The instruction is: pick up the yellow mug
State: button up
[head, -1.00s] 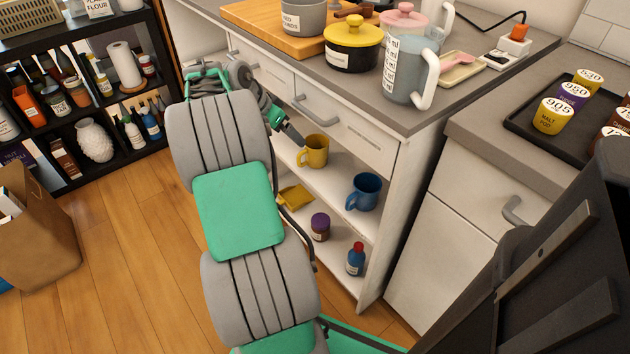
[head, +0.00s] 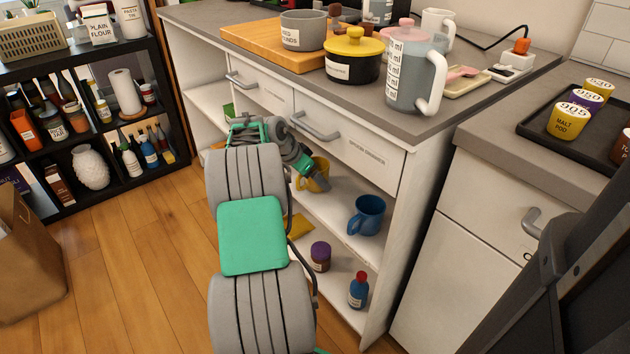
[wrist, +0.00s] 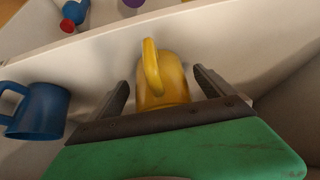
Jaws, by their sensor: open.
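The yellow mug (head: 316,177) stands on the upper open shelf under the drawers, partly hidden by my gripper (head: 308,176) in the head view. In the wrist view the mug (wrist: 165,80) lies between the two spread fingers of my gripper (wrist: 160,90), its handle towards the top of the picture. A gap shows between the mug and the right finger; the left finger is also apart from it. The mug's lower part in that view is hidden by the gripper body.
A blue mug (head: 367,215) stands on the same shelf to the right; it also shows in the wrist view (wrist: 38,110). The lower shelf holds a purple-lidded jar (head: 320,256) and a blue bottle (head: 358,290). Drawer handles (head: 315,128) jut out above my gripper.

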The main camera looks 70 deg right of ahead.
jog(key=c, duration=1.7)
jog(key=shift+r, duration=0.1)
jog(key=shift+c, duration=0.3)
jog(key=shift+r, duration=0.1)
